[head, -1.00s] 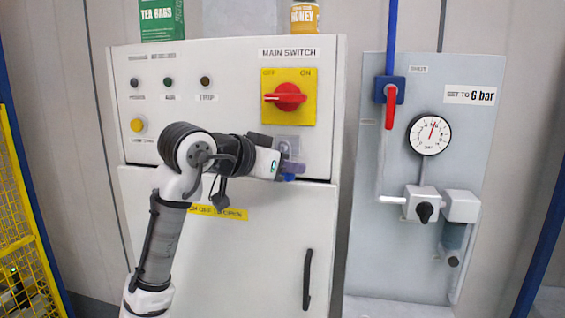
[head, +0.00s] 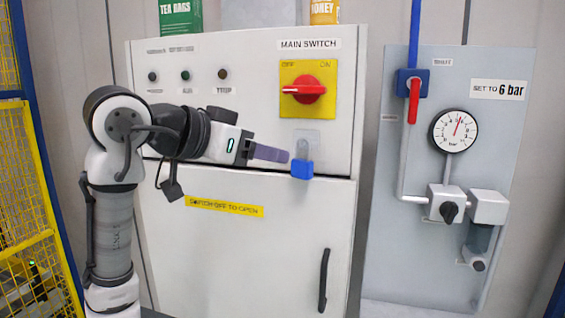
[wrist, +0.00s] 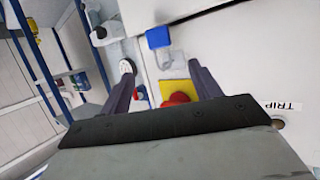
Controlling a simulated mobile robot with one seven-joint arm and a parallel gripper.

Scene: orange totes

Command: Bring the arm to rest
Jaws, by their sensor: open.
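My gripper (head: 270,153) is in front of the white cabinet (head: 200,250), pointing right, with its fingertips just left of a blue padlock (head: 302,169) as the head view shows it. The padlock hangs at a clear hasp plate below the main switch. In the wrist view my gripper (wrist: 163,90) has its two fingers spread apart with nothing between them. The blue padlock also shows in the wrist view (wrist: 158,38), beyond the fingertips. The red main switch (head: 304,90) on its yellow plate has its handle lying level.
A grey panel at the right carries a red-handled valve (head: 414,100), a gauge (head: 453,130) and a black knob (head: 448,211). A yellow mesh fence (head: 30,190) stands at the left.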

